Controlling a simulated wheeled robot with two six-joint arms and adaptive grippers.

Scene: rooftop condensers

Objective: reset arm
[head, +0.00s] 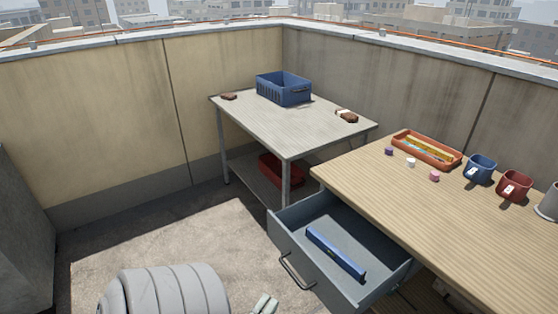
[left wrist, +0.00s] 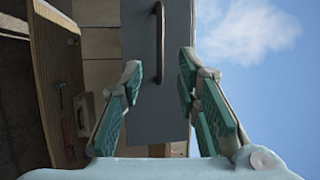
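In the left wrist view my left gripper (left wrist: 160,80) is open with nothing held. The grey drawer front (left wrist: 150,110) and its dark handle (left wrist: 159,40) are seen ahead, between and beyond the fingers. The grey drawer (head: 285,245) is pulled out from under the wooden table and holds a long blue object (head: 335,253). My right gripper is not in view.
The wooden table (head: 480,225) carries an orange tray (head: 455,160), a blue mug (head: 480,170), a red mug (head: 513,187) and small pieces. A grey table (head: 285,135) behind holds a blue crate (head: 283,89); a red bin (head: 282,172) sits on its lower shelf.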

